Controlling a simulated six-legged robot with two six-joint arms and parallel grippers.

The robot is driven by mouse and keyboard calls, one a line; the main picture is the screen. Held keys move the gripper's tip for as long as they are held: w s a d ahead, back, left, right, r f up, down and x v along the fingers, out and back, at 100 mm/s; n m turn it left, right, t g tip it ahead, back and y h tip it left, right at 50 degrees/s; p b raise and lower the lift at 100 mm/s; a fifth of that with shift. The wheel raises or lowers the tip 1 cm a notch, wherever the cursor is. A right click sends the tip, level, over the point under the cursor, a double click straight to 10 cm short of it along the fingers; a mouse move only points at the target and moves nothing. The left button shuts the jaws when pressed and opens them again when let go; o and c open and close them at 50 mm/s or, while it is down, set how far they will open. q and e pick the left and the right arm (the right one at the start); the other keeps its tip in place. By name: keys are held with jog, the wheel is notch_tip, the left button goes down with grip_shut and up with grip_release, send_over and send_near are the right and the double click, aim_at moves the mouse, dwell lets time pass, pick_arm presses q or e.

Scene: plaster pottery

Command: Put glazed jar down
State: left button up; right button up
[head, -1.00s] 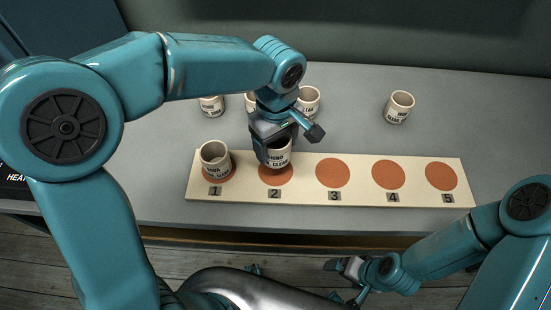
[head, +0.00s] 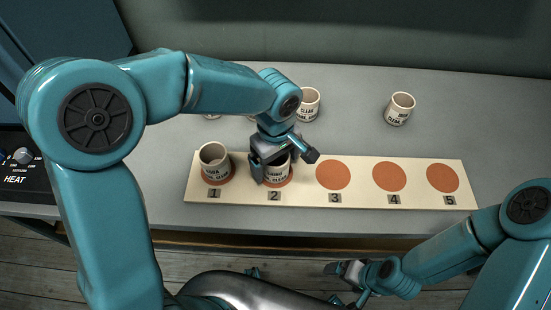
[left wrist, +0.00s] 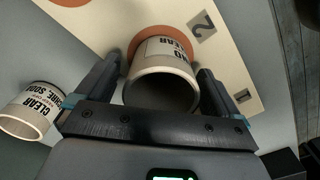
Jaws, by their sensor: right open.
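The glazed jar (head: 277,175), cream with dark lettering, is upright over the terracotta disc marked 2. Its base appears to be on the disc or only just above it. My right gripper (head: 345,268) is open and empty, in front of the table edge.
The pale board (head: 360,202) has numbered discs; 3, 4 and 5 are bare. Another jar (head: 214,161) stands on disc 1. Behind the board are a jar (head: 308,104) and one farther right (head: 399,108); others are mostly hidden by my left arm.

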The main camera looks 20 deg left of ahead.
pick_arm(q)
jog(key=shift+r, duration=0.2)
jog(key=shift+r, duration=0.25)
notch_tip(320, 180, up, 12)
jog(key=p, duration=0.1)
jog(key=shift+f, duration=0.25)
